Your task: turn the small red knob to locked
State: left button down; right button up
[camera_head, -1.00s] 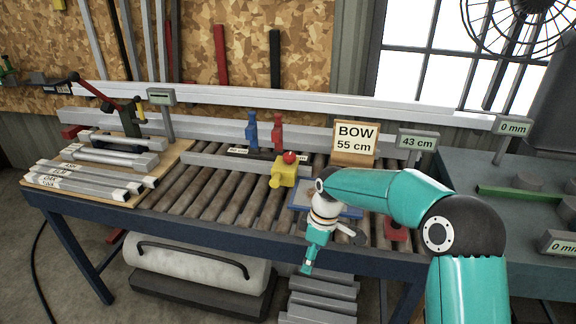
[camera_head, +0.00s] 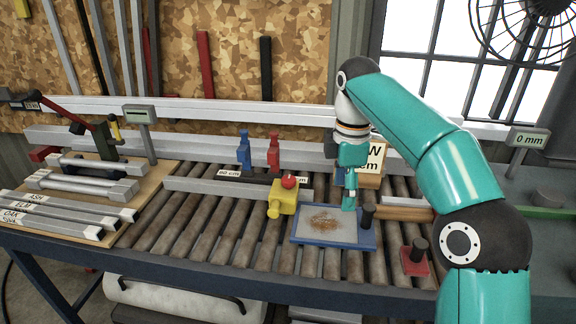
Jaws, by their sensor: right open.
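A small red knob (camera_head: 289,182) sits on top of a yellow block (camera_head: 283,198) on the roller table. How the knob is set is too small to tell. My right gripper (camera_head: 349,204) is open and points down over the back right part of a blue-rimmed tray (camera_head: 367,242), to the right of the knob and apart from it. It looks empty. My left gripper is not in view.
Blue (camera_head: 244,152) and red (camera_head: 273,153) upright pieces stand behind the yellow block. A red block with a black knob (camera_head: 415,260) is at front right. Labelled bars (camera_head: 62,213) lie on a board at left.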

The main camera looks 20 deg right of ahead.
aim_at(288, 181)
jog(key=i, duration=1)
jog(key=u, duration=0.05)
